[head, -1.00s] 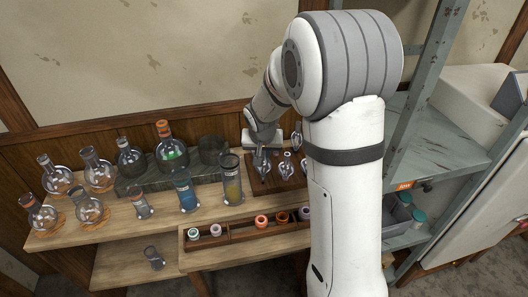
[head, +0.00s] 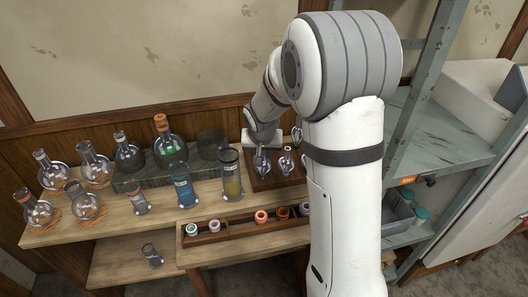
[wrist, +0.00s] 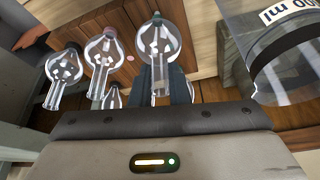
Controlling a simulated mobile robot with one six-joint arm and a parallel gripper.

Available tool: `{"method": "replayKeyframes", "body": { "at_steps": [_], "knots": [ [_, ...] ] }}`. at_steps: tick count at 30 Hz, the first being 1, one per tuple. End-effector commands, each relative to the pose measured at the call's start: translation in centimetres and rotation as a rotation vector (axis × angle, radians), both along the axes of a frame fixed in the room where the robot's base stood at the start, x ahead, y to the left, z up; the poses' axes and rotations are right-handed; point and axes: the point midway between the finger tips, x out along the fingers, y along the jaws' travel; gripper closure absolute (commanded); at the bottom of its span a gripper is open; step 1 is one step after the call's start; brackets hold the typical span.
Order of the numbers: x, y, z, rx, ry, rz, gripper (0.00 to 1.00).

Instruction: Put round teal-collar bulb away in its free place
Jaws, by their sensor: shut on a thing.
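My gripper (head: 262,166) is low over the dark wooden board (head: 262,181) at the back of the bench. In the wrist view its dark fingers (wrist: 166,88) are shut on the lower neck of a round clear glass bulb (wrist: 158,46). My arm hides the right part of the board in the head view.
A tall cylinder with yellow liquid (head: 231,178) stands left of my gripper; a large labelled glass vessel (wrist: 285,50) is close at right in the wrist view. Round flasks (head: 97,170) crowd the bench's left. A divided tray of coloured rings (head: 236,231) lies in front. Grey shelves (head: 440,140) stand right.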

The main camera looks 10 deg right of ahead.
Motion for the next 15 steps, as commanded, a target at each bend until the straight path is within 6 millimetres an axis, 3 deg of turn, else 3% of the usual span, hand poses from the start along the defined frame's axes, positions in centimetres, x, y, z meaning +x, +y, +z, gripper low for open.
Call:
{"method": "replayKeyframes", "body": {
  "at_steps": [15],
  "knots": [
    [0.01, -0.08, -0.94, 0.0, 0.0, -0.001, 1.0]
  ]
}}
